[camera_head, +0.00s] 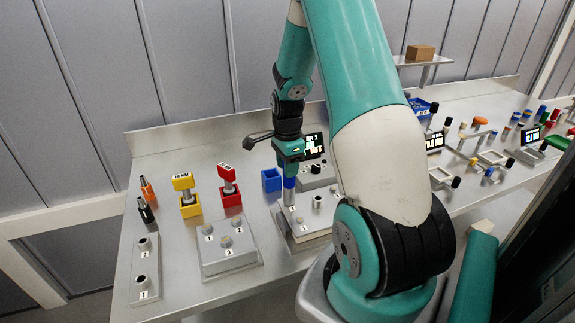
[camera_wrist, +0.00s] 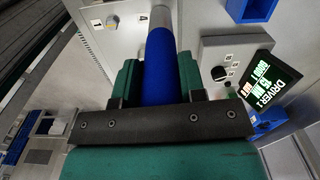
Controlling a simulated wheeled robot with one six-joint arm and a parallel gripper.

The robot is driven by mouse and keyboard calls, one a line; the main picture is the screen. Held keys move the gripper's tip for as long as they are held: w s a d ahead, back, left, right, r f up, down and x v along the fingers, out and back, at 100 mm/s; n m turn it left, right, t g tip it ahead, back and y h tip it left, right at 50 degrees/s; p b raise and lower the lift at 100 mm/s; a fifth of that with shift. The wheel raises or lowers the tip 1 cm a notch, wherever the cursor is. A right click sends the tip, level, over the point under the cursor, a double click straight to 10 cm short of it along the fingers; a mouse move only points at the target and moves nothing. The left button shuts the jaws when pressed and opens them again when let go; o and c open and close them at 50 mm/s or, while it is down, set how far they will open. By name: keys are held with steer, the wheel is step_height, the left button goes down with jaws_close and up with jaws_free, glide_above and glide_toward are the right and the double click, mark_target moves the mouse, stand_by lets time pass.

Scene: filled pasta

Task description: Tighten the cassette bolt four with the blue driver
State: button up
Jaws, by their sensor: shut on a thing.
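My gripper (camera_head: 289,160) is shut around the blue driver (camera_head: 289,184) and holds it upright, pointing down. In the wrist view, my gripper's green jaws (camera_wrist: 159,75) press on both sides of the driver's blue handle (camera_wrist: 160,48). The driver's grey shaft stands over the left part of the cassette plate (camera_head: 318,227), close to a printed 4 that shows in the wrist view. The shaft's lower end is cut off in the wrist view, so I cannot tell if it touches a bolt. Another bolt (camera_head: 318,202) stands on the plate to its right.
A control box with a knob and lit screen (camera_head: 313,145) stands behind the plate; the screen (camera_wrist: 263,82) reads DRIVER 1. An empty-looking blue holder (camera_head: 271,180) is at the left. Red (camera_head: 231,198) and yellow (camera_head: 190,207) holders with tools, and a numbered plate (camera_head: 228,252), lie farther left.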

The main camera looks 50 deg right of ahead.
steer(key=shift+r+p, duration=2.05)
steer(key=shift+r, duration=0.5)
steer(key=shift+s+f, duration=0.1)
